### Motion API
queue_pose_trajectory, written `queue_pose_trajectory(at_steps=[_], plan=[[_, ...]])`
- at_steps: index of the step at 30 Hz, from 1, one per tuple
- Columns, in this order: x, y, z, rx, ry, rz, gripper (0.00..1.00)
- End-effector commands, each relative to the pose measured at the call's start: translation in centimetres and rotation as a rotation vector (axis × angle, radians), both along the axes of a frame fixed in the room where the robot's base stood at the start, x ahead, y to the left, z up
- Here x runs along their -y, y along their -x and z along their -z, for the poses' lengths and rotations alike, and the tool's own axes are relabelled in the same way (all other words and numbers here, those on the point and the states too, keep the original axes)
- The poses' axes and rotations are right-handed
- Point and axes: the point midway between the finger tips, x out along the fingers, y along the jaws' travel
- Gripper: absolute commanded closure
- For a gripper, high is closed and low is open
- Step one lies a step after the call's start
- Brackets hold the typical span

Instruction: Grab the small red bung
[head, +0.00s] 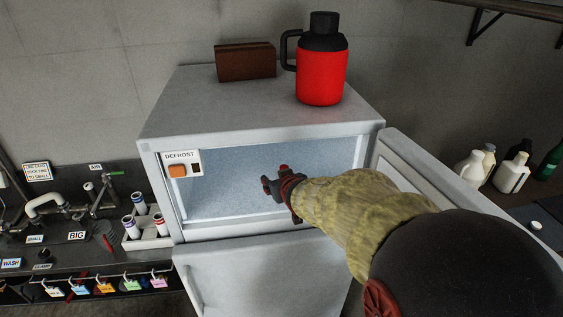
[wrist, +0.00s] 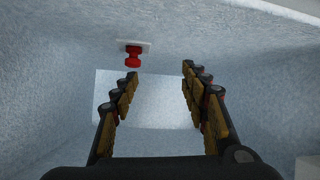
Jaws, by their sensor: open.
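The small red bung (wrist: 133,58) shows in the wrist view. It sits on a pale plate on the frosted surface at the top of that view, a little left of centre. My gripper (wrist: 158,80) is open and empty, with its two fingers spread wide. The bung lies beyond the left fingertip and apart from it. In the head view my gripper (head: 272,186) reaches into the open compartment of the white fridge (head: 260,110). A small red spot by the fingertips in that view is too small to tell apart from the gripper.
The compartment's frosted walls (wrist: 45,90) surround my gripper closely. The open door (head: 410,172) stands to the right of my arm. A red flask (head: 320,75) and a brown box (head: 245,62) stand on the fridge top. A DEFROST switch (head: 178,171) is at the opening's left edge.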

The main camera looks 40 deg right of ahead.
Motion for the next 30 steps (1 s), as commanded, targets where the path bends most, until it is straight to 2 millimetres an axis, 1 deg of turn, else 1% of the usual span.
queue_pose_trajectory(at_steps=[1,3,6,9,13,22,27,30], plan=[[2.3,-0.4,0.2,0.028,-0.005,0.007,0.55],[4.2,-1.0,0.7,0.077,-0.013,-0.002,0.55],[5.9,-1.4,1.3,0.130,-0.027,-0.017,0.55],[6.7,-1.5,1.7,0.162,-0.037,-0.028,0.55],[7.1,-2.3,2.3,0.178,-0.043,-0.036,0.55],[8.3,-4.8,3.6,0.179,-0.043,-0.036,0.55],[9.4,-6.8,4.7,0.177,-0.042,-0.038,0.55],[9.7,-7.7,5.0,0.178,-0.041,-0.037,0.55]])
